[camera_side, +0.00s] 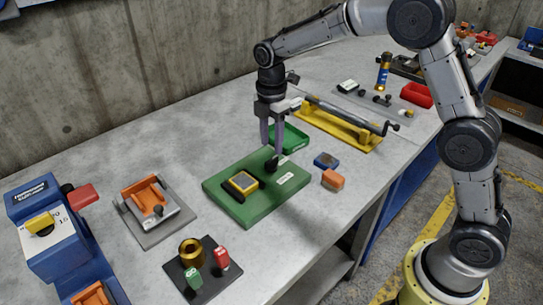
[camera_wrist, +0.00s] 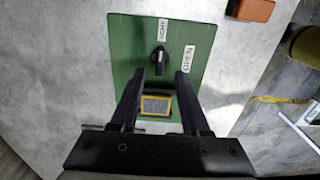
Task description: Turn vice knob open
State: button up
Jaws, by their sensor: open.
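A black knob (camera_side: 271,165) stands on a green board (camera_side: 225,202). In the wrist view the knob (camera_wrist: 159,56) lies just beyond my fingertips, on the bare part of the green board (camera_wrist: 128,40). My gripper (camera_side: 272,148) points down close above this knob, with its fingers apart and nothing held between them. The wrist view shows the gripper (camera_wrist: 159,76) with one finger to each side. An orange clamp-like part (camera_side: 143,192), possibly the vice, sits on a grey plate at the left with a small dark knob (camera_side: 158,210). My gripper is well away from it.
The green board also carries a yellow-framed display (camera_side: 242,182) and white labels. An orange block (camera_side: 332,179) and a blue block (camera_side: 326,160) lie to its right. A yellow rack with a grey bar (camera_side: 345,120) stands behind. Bare table separates the board and grey plate.

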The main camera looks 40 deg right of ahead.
aim_at(272, 159)
jog(key=shift+f, duration=2.75)
jog(key=shift+c, duration=0.3)
grip_shut()
